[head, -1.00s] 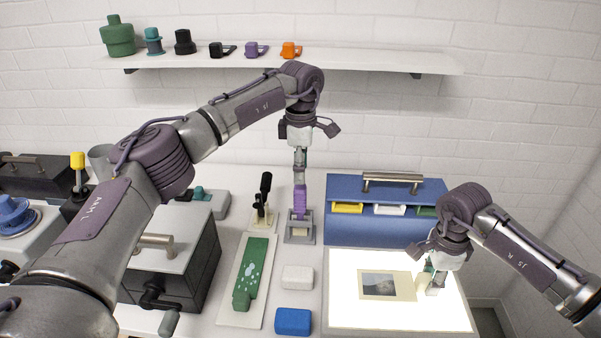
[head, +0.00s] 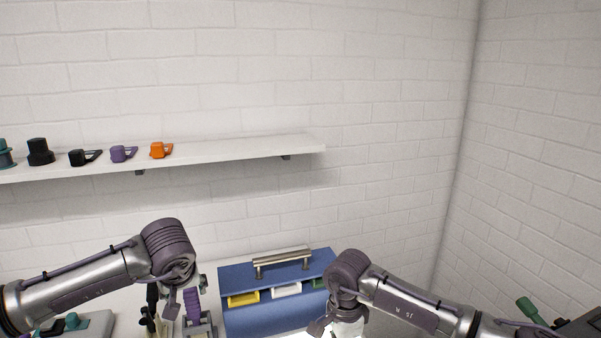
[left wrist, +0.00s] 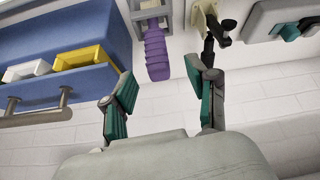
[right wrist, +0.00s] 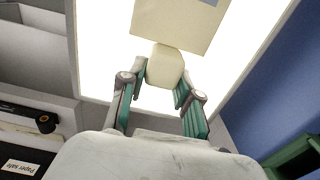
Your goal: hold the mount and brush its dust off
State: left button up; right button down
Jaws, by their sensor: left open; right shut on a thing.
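The mount (right wrist: 185,22), a cream card, lies over the bright light panel in the right wrist view, with only a corner of its picture showing. My right gripper (right wrist: 157,85) is shut on the mount's cream tab (right wrist: 164,66). In the head view my right gripper (head: 337,328) is cut off by the bottom edge. A ribbed purple handle (left wrist: 157,54), apparently the brush's, stands in a grey holder (left wrist: 168,12); it also shows in the head view (head: 193,307). My left gripper (left wrist: 163,75) is open and empty, its fingers spread around the line to the handle. I cannot make out dust.
A blue box (head: 265,312) with yellow and white trays stands behind the light panel (right wrist: 105,40). A black clamp-like stand (left wrist: 212,25) is close beside the purple handle. A wall shelf (head: 230,152) with several fittings runs above.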

aim_at(189, 293)
pick_arm(q)
jog(key=shift+s+d+f+m, duration=0.15)
jog(key=shift+s+d+m, duration=0.1)
jog(key=shift+m, duration=0.45)
jog(key=shift+x, duration=4.35)
jog(key=shift+w, duration=0.2)
grip_shut()
jog(key=shift+r, duration=0.3)
jog(key=shift+r, duration=0.85)
